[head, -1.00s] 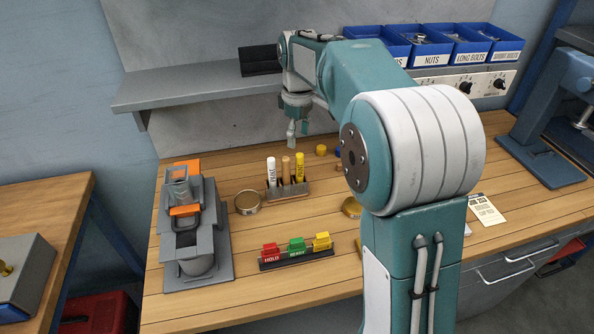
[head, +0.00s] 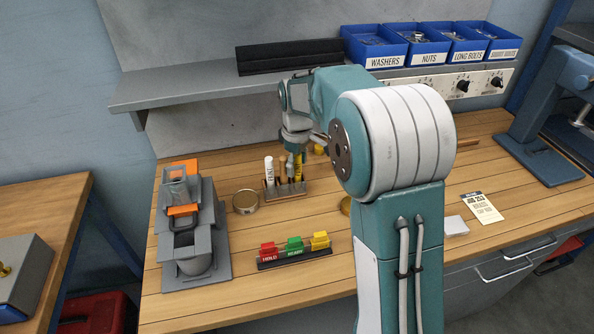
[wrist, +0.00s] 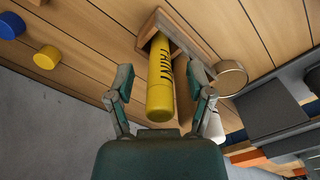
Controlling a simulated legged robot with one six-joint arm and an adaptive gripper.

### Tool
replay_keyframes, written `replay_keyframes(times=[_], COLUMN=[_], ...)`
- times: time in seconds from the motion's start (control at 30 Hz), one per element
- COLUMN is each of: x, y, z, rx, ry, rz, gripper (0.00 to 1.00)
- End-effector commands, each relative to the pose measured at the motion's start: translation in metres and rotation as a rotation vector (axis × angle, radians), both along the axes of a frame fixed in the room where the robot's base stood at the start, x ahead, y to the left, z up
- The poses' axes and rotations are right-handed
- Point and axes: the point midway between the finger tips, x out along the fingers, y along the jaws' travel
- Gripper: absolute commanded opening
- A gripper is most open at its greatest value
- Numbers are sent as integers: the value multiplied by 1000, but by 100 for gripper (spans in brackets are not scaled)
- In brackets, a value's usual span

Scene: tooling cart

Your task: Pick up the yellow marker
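The yellow marker (wrist: 160,80) stands in a small wooden holder (wrist: 178,37), with dark lettering on its side. In the wrist view it lies between the two open fingers of my gripper (wrist: 161,82), with gaps on both sides. In the head view the yellow marker (head: 298,166) is partly hidden behind my gripper (head: 292,165), which is down at the holder. A white marker (head: 269,171) stands at the holder's left end, and a tan one (head: 282,168) is between them.
A grey fixture (head: 190,240) stands further left. A rack with red, green and yellow tags (head: 294,254) is in front. A shelf (head: 200,87) with blue bins (head: 376,47) runs behind. A yellow cap (wrist: 47,57) lies near a blue one (wrist: 11,25).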

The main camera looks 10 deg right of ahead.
Motion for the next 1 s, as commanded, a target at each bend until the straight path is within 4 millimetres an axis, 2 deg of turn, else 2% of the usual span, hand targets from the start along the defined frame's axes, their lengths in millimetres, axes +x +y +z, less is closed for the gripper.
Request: replay_keyframes(times=[0.03, 0.13, 0.63, 0.87, 1.0], x=[0, 0, 1, 1, -16], y=[0, 0, 0, 0, -5], z=[0, 0, 4, 32, 52], rx=[0, 0, 0, 1, 0], ry=[0, 0, 0, -4, -4], rz=[0, 0, 0, 0, -1], gripper=[46, 1, 0, 0, 0])
